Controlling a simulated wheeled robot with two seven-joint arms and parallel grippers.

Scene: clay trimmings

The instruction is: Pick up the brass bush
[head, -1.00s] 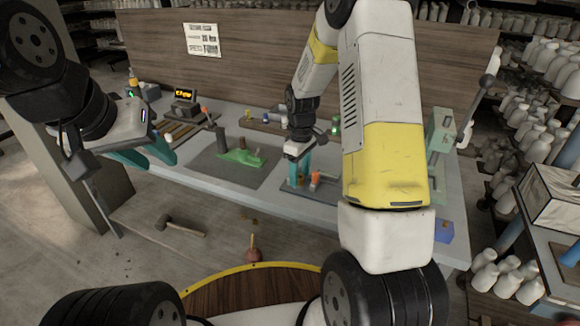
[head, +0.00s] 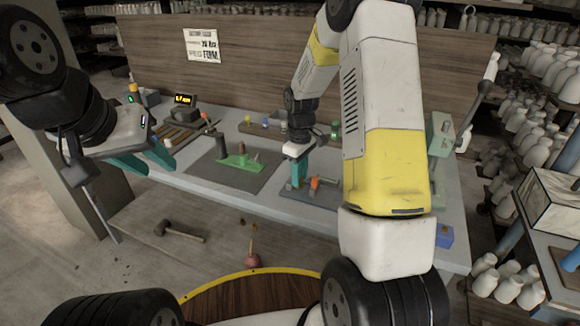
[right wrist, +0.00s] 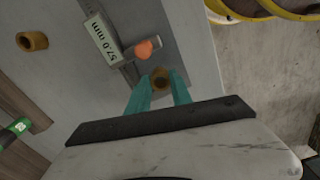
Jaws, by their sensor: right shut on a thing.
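The brass bush (right wrist: 161,78) is a short brass ring with a dark bore. In the right wrist view it sits between the tips of the two teal fingers. My right gripper (head: 298,178) is shut on it, low over the dark plate (head: 283,194) that carries the gauge. In the head view the bush is small and mostly hidden by the fingers. My left gripper (head: 148,162) is open and empty, over the left end of the bench.
A second brass-coloured ring (right wrist: 32,41) lies apart on the bench. A green fixture (head: 239,161) stands on a grey mat left of my right gripper. A lever press (head: 440,135) and a blue box (head: 444,237) are at the right. A mallet (head: 180,231) lies below the bench.

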